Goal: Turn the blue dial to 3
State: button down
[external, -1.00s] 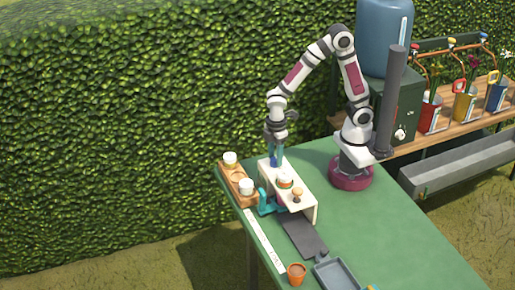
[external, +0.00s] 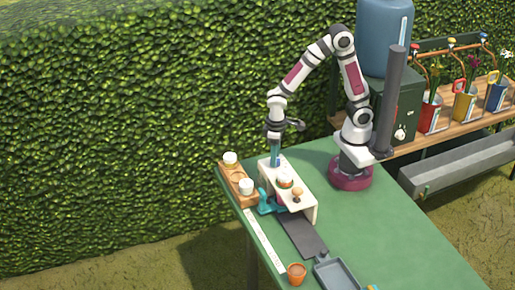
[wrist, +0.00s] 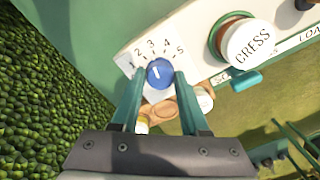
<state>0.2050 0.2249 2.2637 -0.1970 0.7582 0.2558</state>
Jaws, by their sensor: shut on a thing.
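The blue dial (wrist: 160,73) sits on the white panel beside a printed scale from 1 to 5 (wrist: 152,46). A short white mark on the dial points up, roughly toward the 3; I cannot tell exactly. My gripper (wrist: 160,78) has its two teal fingers on either side of the dial, shut on it. In the external view my gripper (external: 275,155) points down at the far end of the white stand (external: 300,206), and the dial is hidden there.
A round white CRESS knob or lid (wrist: 248,42) is near the dial. A wooden rack with white-topped jars (external: 238,187) stands left of the stand. A terracotta pot (external: 297,274) and grey tray (external: 338,274) lie nearer the front. The table's right side is clear.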

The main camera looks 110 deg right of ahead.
jog(key=shift+m, duration=0.5)
dwell(0.3)
jog(key=shift+c, duration=2.1)
grip_release()
jog(key=shift+r, duration=0.1)
notch_tip(320, 180, up, 16)
jog(key=s+a+f+n+y, duration=0.1)
jog(key=s+a+f, duration=0.2)
jog(key=s, duration=0.4)
jog(key=s+a+f+n, duration=0.2)
jog(key=s+a+f, duration=0.1)
jog(key=s+a, duration=0.3)
jog(key=s, duration=0.2)
jog(key=shift+s+a+y, duration=0.2)
jog(key=shift+s+y, duration=0.1)
jog(key=shift+y, duration=0.1)
